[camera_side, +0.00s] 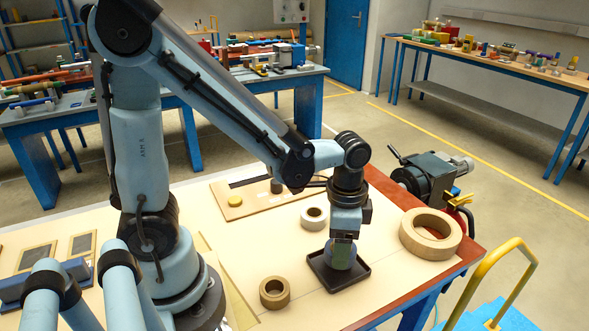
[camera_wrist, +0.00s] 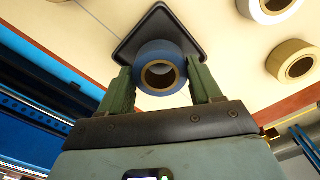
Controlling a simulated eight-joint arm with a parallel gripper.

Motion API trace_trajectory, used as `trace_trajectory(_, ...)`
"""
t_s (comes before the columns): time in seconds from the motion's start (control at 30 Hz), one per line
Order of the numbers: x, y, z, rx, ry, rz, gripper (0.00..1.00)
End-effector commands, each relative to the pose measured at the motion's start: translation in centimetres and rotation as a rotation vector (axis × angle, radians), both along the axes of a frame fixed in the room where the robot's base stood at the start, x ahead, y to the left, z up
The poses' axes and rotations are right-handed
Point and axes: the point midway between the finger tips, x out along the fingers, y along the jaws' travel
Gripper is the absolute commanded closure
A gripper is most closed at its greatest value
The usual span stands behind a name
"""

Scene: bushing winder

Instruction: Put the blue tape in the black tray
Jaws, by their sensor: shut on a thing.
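The blue tape (camera_wrist: 158,52) is a blue ring with a tan core, held between the two green fingers of my gripper (camera_wrist: 160,82) in the wrist view. In the side view my gripper (camera_side: 343,248) points down over the black tray (camera_side: 338,288), and the tape (camera_side: 342,262) shows below the fingers, partly hidden by them. The black tray also shows behind the tape in the wrist view (camera_wrist: 160,20). The tape overlaps the tray in both views. I cannot tell whether it touches the tray floor.
A white tape roll (camera_side: 314,215) lies behind the tray, a small brown roll (camera_side: 275,292) front left, and a large tan roll (camera_side: 430,234) to the right. A board with a yellow knob (camera_side: 235,201) lies at the back. A machine (camera_side: 432,180) stands beyond the table's red edge.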

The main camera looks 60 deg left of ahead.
Motion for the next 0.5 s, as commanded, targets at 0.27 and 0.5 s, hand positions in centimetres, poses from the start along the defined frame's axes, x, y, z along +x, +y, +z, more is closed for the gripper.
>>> trace_trajectory(0.27,0.0,0.0,-2.1,0.0,0.0,0.0,0.66)
trace_trajectory(0.5,0.0,0.0,-2.2,0.0,0.0,0.0,0.66)
